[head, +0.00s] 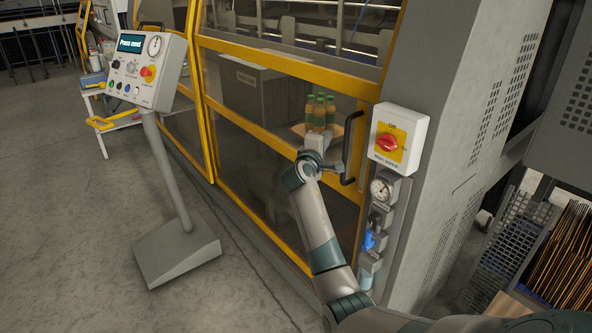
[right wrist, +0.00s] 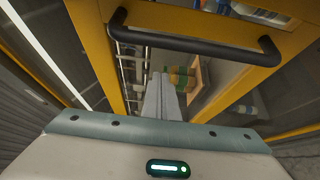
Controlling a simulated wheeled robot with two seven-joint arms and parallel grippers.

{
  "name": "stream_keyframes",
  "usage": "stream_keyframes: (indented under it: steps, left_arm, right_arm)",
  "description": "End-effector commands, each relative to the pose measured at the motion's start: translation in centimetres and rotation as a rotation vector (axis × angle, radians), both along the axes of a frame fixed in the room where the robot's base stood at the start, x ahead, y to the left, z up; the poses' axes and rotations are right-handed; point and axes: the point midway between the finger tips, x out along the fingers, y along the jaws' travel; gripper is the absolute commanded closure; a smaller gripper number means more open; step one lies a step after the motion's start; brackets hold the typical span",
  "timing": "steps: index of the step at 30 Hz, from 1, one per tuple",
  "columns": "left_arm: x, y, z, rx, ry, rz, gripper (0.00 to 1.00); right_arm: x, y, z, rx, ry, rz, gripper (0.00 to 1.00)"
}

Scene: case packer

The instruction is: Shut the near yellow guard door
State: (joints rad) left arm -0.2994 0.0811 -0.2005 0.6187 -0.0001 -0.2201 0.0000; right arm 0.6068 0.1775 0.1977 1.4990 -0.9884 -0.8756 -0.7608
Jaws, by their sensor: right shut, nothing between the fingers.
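The near yellow guard door (head: 285,75) is a yellow frame with clear panels, at the centre of the head view. It looks close to flush with the machine, but I cannot tell if it is fully shut. Its black bar handle (head: 350,147) is upright near the door's right edge; it also crosses the top of the right wrist view (right wrist: 195,42). My right gripper (head: 312,147) is shut and empty, in front of the door and left of the handle. Its fingers (right wrist: 160,92) point toward the door; contact is unclear. My left gripper is not in view.
Several orange bottles (head: 320,112) with green caps show behind the panel. A red and yellow main switch (head: 389,143) and a gauge (head: 380,189) sit on the grey post right of the door. A control pedestal (head: 146,69) stands left. The floor between is clear.

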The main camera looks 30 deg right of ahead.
Motion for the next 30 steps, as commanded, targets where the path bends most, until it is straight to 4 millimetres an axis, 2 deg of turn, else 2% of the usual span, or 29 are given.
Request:
stream_keyframes:
  steps: [5, 11, 17, 30]
  left_arm:
    - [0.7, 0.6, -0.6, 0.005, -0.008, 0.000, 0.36]
    - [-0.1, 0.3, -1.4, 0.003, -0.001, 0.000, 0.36]
    - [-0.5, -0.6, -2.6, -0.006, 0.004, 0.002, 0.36]
    - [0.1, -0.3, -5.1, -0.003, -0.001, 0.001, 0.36]
  right_arm:
    - [-0.9, 1.4, -0.2, 0.000, -0.001, 0.001, 1.00]
    - [-2.3, 3.4, -0.2, 0.000, -0.002, 0.002, 1.00]
    - [-4.4, 6.6, -0.4, 0.001, -0.003, 0.004, 1.00]
    - [-9.5, 13.7, -0.3, 0.002, -0.002, 0.003, 1.00]
